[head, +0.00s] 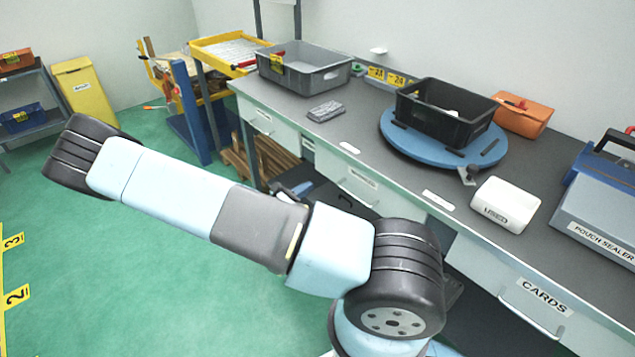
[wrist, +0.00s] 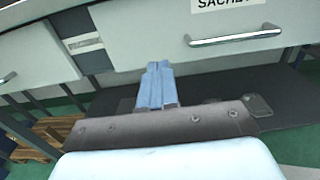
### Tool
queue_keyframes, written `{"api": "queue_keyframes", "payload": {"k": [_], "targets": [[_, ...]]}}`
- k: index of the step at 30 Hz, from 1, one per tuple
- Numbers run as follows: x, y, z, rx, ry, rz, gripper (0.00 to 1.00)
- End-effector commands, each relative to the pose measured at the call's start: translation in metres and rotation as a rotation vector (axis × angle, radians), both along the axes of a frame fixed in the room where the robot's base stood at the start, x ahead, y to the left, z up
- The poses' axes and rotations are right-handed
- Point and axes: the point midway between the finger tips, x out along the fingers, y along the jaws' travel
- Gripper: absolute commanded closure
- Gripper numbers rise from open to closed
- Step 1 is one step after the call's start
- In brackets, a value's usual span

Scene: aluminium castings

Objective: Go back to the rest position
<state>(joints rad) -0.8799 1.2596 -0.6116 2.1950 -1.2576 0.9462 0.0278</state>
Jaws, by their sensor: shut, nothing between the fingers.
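My gripper (wrist: 157,68) shows in the wrist view with its two blue fingers together, shut and empty. It points toward the white drawer fronts (wrist: 150,40) under the bench, with a dark shelf or mat (wrist: 280,95) below. In the head view my arm stretches across the left and middle of the picture, in front of the bench. The gripper itself cannot be made out clearly there, as the arm links cover much of that area.
The grey bench (head: 365,150) carries a grey bin (head: 325,78), a black bin (head: 440,125) on a blue turntable (head: 395,130), an orange case (head: 522,118), a white box (head: 505,203) and a pouch sealer (head: 600,215). Green floor (head: 130,260) is open at the left.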

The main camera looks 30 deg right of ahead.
Motion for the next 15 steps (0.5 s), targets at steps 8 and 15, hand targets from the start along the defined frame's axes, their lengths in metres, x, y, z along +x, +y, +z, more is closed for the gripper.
{"api": "queue_keyframes", "payload": {"k": [8, 15], "targets": [[-0.009, 0.031, 0.000, 0.001, 0.001, 0.000, 1.00], [-0.011, 0.035, 0.001, 0.004, -0.001, -0.005, 1.00]]}}
